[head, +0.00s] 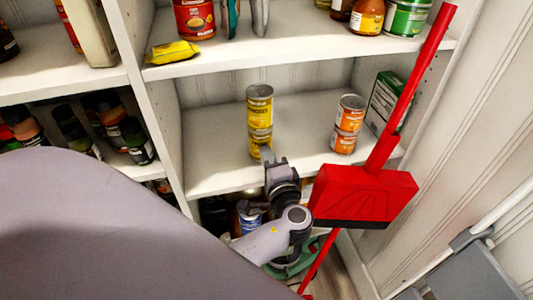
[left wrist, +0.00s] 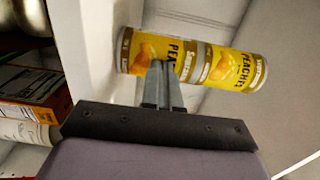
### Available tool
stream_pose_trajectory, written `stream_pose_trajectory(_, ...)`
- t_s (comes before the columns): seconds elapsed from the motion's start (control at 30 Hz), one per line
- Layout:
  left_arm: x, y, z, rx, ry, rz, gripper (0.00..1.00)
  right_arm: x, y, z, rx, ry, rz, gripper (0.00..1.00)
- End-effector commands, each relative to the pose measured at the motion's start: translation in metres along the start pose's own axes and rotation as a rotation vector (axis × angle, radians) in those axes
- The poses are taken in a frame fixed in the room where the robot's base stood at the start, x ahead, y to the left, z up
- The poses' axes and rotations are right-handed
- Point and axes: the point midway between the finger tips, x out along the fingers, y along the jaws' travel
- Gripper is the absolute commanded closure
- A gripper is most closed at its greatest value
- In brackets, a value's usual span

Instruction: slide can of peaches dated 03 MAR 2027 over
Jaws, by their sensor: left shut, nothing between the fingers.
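Two yellow peach cans are stacked upright on the middle shelf in the head view, an upper can (head: 259,107) and a lower can (head: 258,146). In the left wrist view they lie sideways in the picture, the lower can (left wrist: 146,50) on the left and the upper can (left wrist: 232,68) on the right. No date can be read on either. My left gripper (head: 267,155) is shut and empty, its fingertips (left wrist: 160,72) right at the front of the lower can. Contact cannot be told for sure. My right gripper is not in view.
Two stacked orange-label cans (head: 348,124) and a green box (head: 386,102) stand to the right on the same shelf (head: 212,160). A red broom or dustpan (head: 362,194) leans in front at right. The shelf is clear left of the peaches and between the stacks.

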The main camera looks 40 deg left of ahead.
Motion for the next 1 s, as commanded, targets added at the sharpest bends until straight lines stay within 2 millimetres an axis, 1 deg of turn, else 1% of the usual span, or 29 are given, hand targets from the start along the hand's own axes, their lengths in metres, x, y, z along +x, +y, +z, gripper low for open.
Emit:
stream_pose_trajectory(0.37, 0.000, 0.000, 0.000, 0.000, 0.000, 0.000, 1.00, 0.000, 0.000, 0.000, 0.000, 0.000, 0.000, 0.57)
stream_pose_trajectory(0.47, 0.009, 0.002, 0.000, 0.000, -0.001, -0.002, 1.00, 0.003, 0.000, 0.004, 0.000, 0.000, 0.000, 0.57)
stream_pose_trajectory(0.57, 0.032, 0.003, 0.000, -0.003, -0.004, -0.005, 1.00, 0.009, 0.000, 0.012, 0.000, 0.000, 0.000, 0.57)
stream_pose_trajectory(0.7, 0.074, 0.005, 0.000, -0.002, -0.004, -0.006, 1.00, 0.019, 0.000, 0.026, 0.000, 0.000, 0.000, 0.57)
stream_pose_trajectory(0.8, 0.101, 0.004, 0.000, -0.002, -0.004, -0.006, 1.00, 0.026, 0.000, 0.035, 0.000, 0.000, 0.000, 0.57)
stream_pose_trajectory(0.9, 0.120, 0.003, 0.000, -0.001, -0.003, -0.004, 1.00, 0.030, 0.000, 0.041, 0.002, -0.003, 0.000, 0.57)
stream_pose_trajectory(1.0, 0.130, 0.002, 0.000, -0.002, -0.002, -0.001, 1.00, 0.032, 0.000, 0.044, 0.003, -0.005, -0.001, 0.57)
